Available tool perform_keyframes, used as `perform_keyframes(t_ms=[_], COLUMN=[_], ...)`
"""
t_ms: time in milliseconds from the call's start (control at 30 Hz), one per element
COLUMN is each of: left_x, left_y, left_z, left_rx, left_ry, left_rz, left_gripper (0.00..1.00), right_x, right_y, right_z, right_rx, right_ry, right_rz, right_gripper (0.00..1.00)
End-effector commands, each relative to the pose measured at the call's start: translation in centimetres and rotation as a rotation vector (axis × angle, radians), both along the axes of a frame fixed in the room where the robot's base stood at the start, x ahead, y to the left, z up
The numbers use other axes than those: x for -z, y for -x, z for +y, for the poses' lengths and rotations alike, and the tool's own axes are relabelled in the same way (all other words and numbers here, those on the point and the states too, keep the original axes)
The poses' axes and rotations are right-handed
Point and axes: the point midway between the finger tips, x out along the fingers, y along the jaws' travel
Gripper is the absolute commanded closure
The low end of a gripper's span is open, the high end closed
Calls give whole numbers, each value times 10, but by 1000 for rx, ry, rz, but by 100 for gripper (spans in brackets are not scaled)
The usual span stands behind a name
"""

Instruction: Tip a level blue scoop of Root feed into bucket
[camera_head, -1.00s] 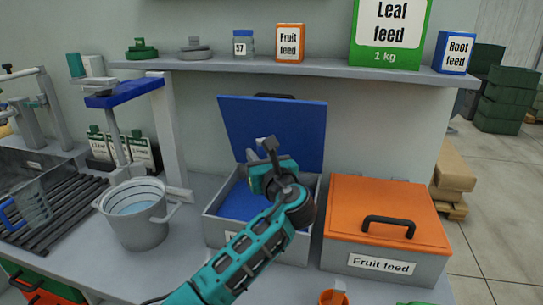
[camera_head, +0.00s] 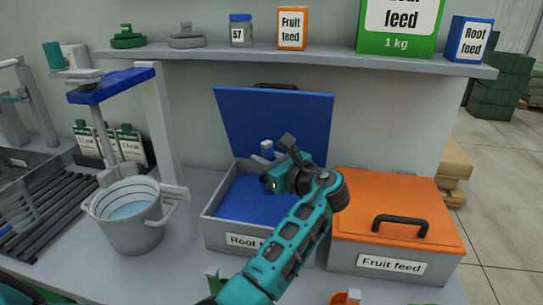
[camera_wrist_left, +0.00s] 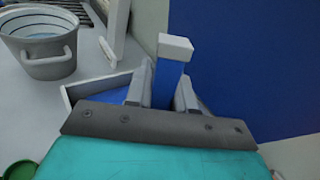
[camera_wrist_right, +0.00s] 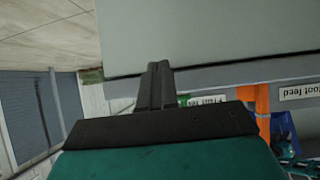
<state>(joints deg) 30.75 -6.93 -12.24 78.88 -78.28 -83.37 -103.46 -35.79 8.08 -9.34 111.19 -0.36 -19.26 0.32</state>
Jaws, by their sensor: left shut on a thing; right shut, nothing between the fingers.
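My left gripper (camera_head: 274,168) is shut over the open Root feed bin (camera_head: 215,232). In the left wrist view its fingers (camera_wrist_left: 160,92) hold the blue scoop by its blue handle (camera_wrist_left: 167,80), which has a pale end. The scoop's bowl is hidden, so I cannot tell what is in it. Blue Root feed (camera_head: 240,198) fills the bin's floor, and its blue lid (camera_head: 275,120) stands open behind. The grey bucket (camera_head: 130,236), with liquid inside, stands left of the bin. My right gripper (camera_wrist_right: 160,85) is shut and empty, low by the bench front.
The Fruit feed bin (camera_head: 345,258), its orange lid closed, stands right of the Root feed bin. A stand with a blue top plate (camera_head: 112,86) rises behind the bucket. A shelf (camera_head: 330,62) with packs runs above. Dark bars (camera_head: 45,215) lie left.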

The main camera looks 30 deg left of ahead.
Motion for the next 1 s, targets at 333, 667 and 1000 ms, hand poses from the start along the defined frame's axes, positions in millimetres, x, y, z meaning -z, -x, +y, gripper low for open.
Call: perform_keyframes(t_ms=[333,667,1000], left_x=[22,47,82], left_y=[10,11,11], left_z=[25,28,28], left_rx=[1,1,1], left_ry=[287,326,324], left_rz=[-114,-124,-124], left_gripper=[100,100,100], right_x=[29,32,36], right_y=[0,0,0], right_z=[0,-1,-1], right_rx=[0,-1,-1], right_ry=[0,1,2], right_rz=[0,3,1], right_gripper=[100,100,100])
